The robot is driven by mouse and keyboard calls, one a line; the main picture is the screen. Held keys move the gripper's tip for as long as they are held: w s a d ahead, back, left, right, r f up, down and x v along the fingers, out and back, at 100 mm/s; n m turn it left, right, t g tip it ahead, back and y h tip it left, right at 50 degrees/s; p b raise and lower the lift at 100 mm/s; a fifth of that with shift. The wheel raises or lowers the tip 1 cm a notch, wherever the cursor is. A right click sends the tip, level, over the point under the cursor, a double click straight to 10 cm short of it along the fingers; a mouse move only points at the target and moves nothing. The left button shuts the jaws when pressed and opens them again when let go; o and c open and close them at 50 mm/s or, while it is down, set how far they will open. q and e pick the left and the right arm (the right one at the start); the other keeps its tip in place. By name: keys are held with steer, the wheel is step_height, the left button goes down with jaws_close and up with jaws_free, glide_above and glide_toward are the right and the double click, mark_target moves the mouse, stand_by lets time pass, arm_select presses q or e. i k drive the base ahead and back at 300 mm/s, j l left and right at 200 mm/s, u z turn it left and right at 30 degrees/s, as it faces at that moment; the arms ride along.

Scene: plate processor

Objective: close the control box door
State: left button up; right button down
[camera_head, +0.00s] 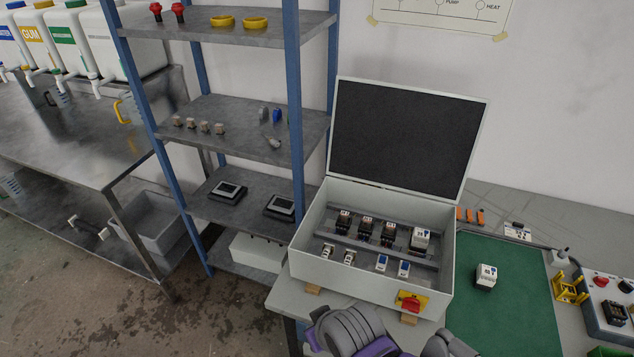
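The control box (312,235) is a pale grey case on the workbench, in the middle of the head view. Its door (405,138) stands open, raised at the back edge of the box, with its dark inner panel facing me. Inside the box, relays (366,227) and other modules sit on rails. A red and yellow rotary switch (411,301) is on the front wall near the right corner. Grey and purple parts of my own arms show at the bottom edge, in front of the box. Neither gripper's fingers can be seen.
A blue-post shelf rack (293,110) stands close to the left of the box. To the right, a green mat (505,270) carries a small white module (486,275). A yellow holder (569,288) and a panel with buttons (603,300) stand at the far right.

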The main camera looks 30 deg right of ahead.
mark_target(418, 141)
steer(key=z, duration=1.7)
